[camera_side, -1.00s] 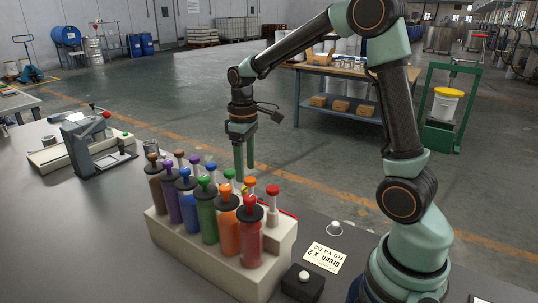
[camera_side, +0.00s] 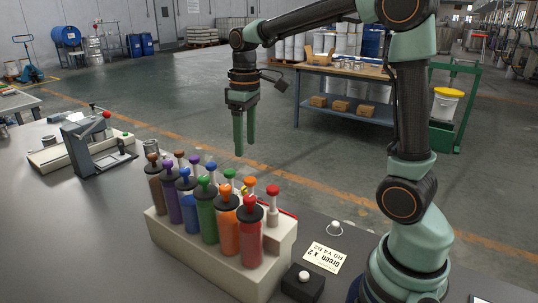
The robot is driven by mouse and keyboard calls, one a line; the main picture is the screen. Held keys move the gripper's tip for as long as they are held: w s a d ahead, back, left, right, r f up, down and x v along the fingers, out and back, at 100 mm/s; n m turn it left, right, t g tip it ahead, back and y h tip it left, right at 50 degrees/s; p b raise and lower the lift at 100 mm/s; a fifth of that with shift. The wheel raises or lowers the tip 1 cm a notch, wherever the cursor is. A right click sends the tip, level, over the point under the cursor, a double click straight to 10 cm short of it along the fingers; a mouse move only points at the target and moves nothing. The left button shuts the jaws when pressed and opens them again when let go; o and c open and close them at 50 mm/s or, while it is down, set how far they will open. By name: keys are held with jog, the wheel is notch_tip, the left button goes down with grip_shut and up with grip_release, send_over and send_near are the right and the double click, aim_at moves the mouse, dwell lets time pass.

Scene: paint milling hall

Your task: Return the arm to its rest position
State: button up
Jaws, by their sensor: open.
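My gripper (camera_side: 244,150) hangs pointing down above the back of the rack, clear of everything. Its two green fingers are apart, with nothing between them. My arm is raised and reaches left from its base at the lower right. The pale rack (camera_side: 218,264) on the grey bench holds a front row of coloured syringes, among them a brown one (camera_side: 157,190), a green one (camera_side: 207,216) and a red one (camera_side: 249,238). A back row of smaller colour-topped pieces, including a red-topped one (camera_side: 272,208), stands behind, partly hidden.
A paper label reading "Green x 2" (camera_side: 322,258) and a small black box with a white button (camera_side: 303,282) lie right of the rack. A press-like device (camera_side: 92,146) stands at the bench's left. The front-left bench top (camera_side: 80,240) is clear.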

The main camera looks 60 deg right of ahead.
jog(key=s+a+m+t, duration=0.2)
jog(key=s+a+t, duration=0.3)
jog(key=s, duration=0.5)
jog(key=shift+s+a+r+m, duration=0.3)
jog(key=shift+s+a+r, duration=0.1)
jog(key=shift+a, duration=0.1)
